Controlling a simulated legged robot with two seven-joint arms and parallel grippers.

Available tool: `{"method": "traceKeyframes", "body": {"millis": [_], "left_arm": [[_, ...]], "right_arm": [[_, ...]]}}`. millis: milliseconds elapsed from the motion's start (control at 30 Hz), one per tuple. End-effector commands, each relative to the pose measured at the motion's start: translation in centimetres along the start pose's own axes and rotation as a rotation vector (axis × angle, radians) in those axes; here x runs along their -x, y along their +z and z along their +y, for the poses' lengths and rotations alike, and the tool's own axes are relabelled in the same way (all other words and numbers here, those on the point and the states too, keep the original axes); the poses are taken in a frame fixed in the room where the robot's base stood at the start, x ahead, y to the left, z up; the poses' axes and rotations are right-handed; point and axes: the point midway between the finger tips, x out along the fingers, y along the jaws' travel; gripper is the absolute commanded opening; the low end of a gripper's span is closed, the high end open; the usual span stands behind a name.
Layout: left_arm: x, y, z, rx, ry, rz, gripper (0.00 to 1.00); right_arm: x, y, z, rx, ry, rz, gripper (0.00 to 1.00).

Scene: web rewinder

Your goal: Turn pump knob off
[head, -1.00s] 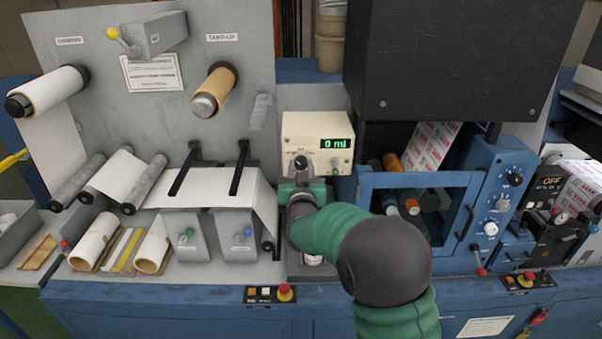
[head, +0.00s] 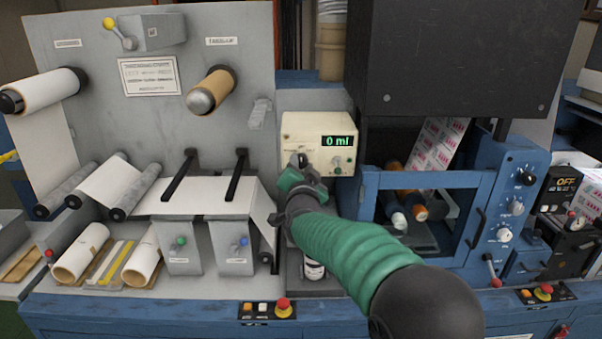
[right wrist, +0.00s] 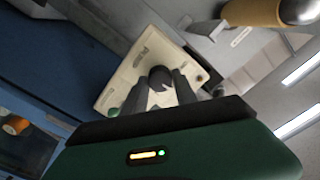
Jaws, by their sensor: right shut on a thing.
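The pump (head: 312,130) is a cream box with a green display reading "0 ml", at the centre of the head view. Its dark round knob (right wrist: 160,77) sits on the front panel. In the right wrist view the knob is between the two fingertips of my right gripper (right wrist: 163,86). In the head view my right gripper (head: 299,168) is at the lower left of the pump face and covers part of it. It is shut on the knob. The knob's marking is too small to read. My left gripper is not in view.
A small bottle (head: 314,270) stands below the pump, under my right arm. A blue-framed printing unit (head: 355,205) is close to the right. Web guide bars and white web (head: 205,192) lie to the left. A red stop button (head: 283,304) is on the front edge.

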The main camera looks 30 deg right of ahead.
Motion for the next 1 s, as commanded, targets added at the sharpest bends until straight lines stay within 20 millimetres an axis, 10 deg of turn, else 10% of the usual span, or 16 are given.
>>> {"method": "traceKeyframes", "body": {"millis": [500,533,667,1000], "left_arm": [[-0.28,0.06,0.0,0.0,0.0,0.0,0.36],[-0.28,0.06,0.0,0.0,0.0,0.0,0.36],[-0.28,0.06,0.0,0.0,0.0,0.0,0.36],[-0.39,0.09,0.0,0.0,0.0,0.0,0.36]], "right_arm": [[-0.01,0.13,0.14,-0.02,0.003,-0.003,0.0],[-0.01,0.13,0.14,-0.02,0.003,-0.003,0.38],[-0.01,0.1,0.12,-0.02,0.002,-0.003,0.55],[0.25,0.06,0.06,-0.02,0.001,-0.001,0.55]]}}
